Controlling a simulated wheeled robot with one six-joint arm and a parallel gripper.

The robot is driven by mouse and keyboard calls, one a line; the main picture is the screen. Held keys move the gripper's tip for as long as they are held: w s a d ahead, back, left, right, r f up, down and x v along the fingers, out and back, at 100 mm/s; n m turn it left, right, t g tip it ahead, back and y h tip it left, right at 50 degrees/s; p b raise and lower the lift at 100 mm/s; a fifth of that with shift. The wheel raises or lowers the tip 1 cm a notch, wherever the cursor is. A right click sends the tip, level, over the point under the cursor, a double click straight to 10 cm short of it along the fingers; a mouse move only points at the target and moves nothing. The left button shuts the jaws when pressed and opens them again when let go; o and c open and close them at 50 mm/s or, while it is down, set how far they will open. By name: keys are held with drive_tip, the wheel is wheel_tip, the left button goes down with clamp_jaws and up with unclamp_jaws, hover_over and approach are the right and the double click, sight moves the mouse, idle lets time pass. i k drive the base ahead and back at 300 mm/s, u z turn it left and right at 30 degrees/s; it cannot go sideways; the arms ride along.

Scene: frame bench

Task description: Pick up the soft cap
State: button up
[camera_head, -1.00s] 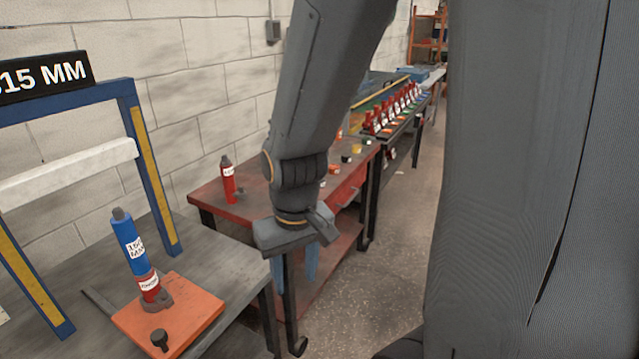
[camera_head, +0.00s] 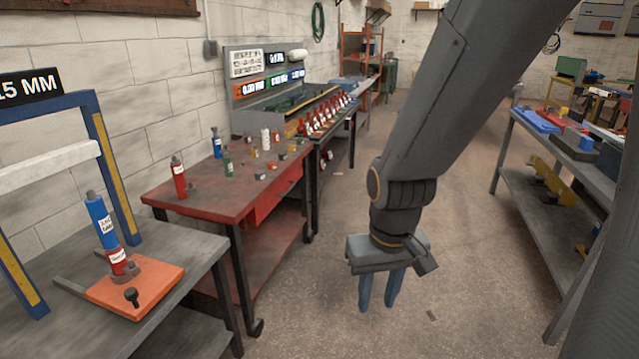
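I cannot tell which item is the soft cap. Several small caps or blocks stand on the red bench (camera_head: 215,195), among them a yellow one (camera_head: 255,153) and an orange one (camera_head: 272,165); they are too small to tell apart. My gripper (camera_head: 378,300) hangs fingers down over the open floor, right of the red bench and apart from it. Its two blue fingers are spread with a gap between them, and nothing shows in the gap.
A red bottle (camera_head: 179,178), a blue bottle (camera_head: 217,143) and a green bottle (camera_head: 227,162) stand on the red bench. A blue and red stack (camera_head: 103,222) stands on an orange plate (camera_head: 155,290) at left. A grey shelf (camera_head: 540,200) is at right. The aisle is clear.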

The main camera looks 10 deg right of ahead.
sight(258, 174)
drive_tip(key=z, duration=0.65)
drive_tip(key=i, duration=2.1)
drive_tip(key=u, duration=0.65)
drive_tip(key=i, duration=0.85)
drive_tip(key=u, duration=1.5)
drive_tip(key=i, duration=0.55)
drive_tip(key=u, duration=0.45)
